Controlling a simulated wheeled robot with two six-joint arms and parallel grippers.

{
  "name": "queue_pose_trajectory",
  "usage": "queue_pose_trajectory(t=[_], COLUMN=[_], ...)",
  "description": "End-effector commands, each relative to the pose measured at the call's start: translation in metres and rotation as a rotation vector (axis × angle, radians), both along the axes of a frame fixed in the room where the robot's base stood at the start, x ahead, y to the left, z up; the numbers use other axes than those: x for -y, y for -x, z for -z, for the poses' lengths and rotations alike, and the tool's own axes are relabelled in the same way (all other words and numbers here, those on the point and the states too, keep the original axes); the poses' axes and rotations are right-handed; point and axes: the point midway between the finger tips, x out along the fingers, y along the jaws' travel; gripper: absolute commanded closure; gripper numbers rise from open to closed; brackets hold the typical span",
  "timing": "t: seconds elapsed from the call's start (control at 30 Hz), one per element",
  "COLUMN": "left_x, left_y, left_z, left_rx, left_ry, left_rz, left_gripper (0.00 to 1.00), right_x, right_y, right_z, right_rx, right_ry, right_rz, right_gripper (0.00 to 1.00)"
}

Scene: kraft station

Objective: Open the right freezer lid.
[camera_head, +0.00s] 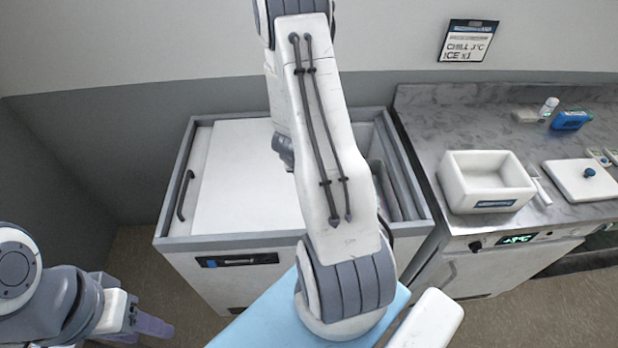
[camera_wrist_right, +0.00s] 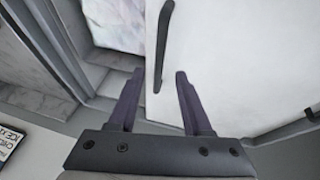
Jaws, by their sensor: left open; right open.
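The white chest freezer (camera_head: 240,242) stands in the middle of the head view. Its right lid (camera_head: 255,190) is a white panel lying over the left lid, whose dark handle (camera_head: 185,195) shows at the left. The freezer's right side is uncovered. In the right wrist view, the right lid (camera_wrist_right: 225,50) has a dark bar handle (camera_wrist_right: 163,45) along its edge beside the opening. My right gripper (camera_wrist_right: 158,73) is open, the handle's lower end appearing between its fingers; contact cannot be told. In the head view my arm hides it. My left gripper (camera_head: 150,326) is open, low at the left.
A pale bag (camera_wrist_right: 117,22) shows inside the opening. Right of the freezer, a marble counter (camera_head: 430,130) holds a white box (camera_head: 486,183), a white lid (camera_head: 580,181) and a blue item (camera_head: 570,120). A wall sign (camera_head: 468,41) hangs behind. Floor is clear at the left.

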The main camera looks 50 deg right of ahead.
Motion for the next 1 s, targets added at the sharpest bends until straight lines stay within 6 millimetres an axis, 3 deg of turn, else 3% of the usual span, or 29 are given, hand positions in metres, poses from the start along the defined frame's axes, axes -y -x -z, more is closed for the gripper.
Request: queue_pose_trajectory(t=[0.1, 0.23, 0.9, 1.0], left_x=[0.0, 0.0, 0.0, 0.0], left_y=[0.0, 0.0, 0.0, 0.0], left_z=[-0.006, -0.009, -0.009, -0.007], left_rx=[0.0, 0.0, 0.0, 0.0], left_ry=[0.0, 0.0, 0.0, 0.0], left_rz=[0.001, 0.001, 0.002, 0.002], left_gripper=[0.5, 0.5, 0.5, 0.5], right_x=[-0.009, -0.014, -0.017, -0.024], right_y=[0.003, 0.006, 0.007, 0.001], right_z=[-0.023, -0.034, -0.038, -0.039], right_rx=[0.003, 0.001, -0.001, 0.01], right_ry=[0.0, -0.001, -0.001, -0.011], right_rz=[-0.001, 0.0, -0.001, -0.023], right_gripper=[0.5, 0.5, 0.5, 0.5])
